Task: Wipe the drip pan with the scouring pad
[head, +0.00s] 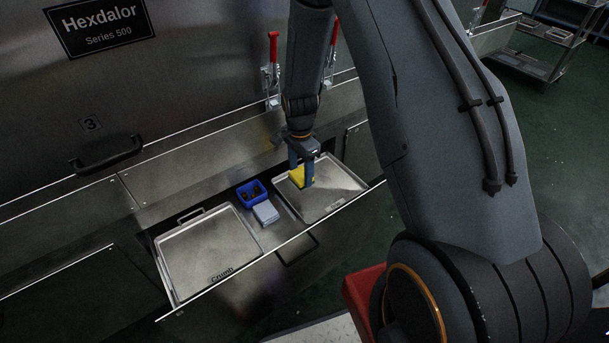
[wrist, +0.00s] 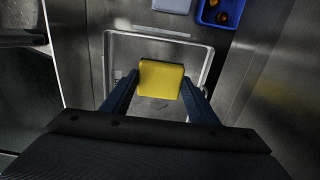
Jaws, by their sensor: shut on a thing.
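My gripper (head: 302,178) is shut on the yellow scouring pad (head: 296,175), over the left part of the right-hand metal pan. In the wrist view the pad (wrist: 160,80) sits between the two blue fingers. This shallow pan (head: 335,206), which I take to be the drip pan, has a raised rim and lies in the pulled-out drawer. In the wrist view its rim (wrist: 120,37) frames the pad, and a dark mark (wrist: 161,104) shows on its floor just below the pad. I cannot tell whether the pad touches the pan.
A second pan (head: 205,255) marked "Crumb" fills the drawer's left side. Between the pans are a blue bin (head: 243,201) holding small dark items and a pale grey-blue block (head: 265,212). The steel machine wall with red-handled clamps (head: 273,50) rises behind the drawer.

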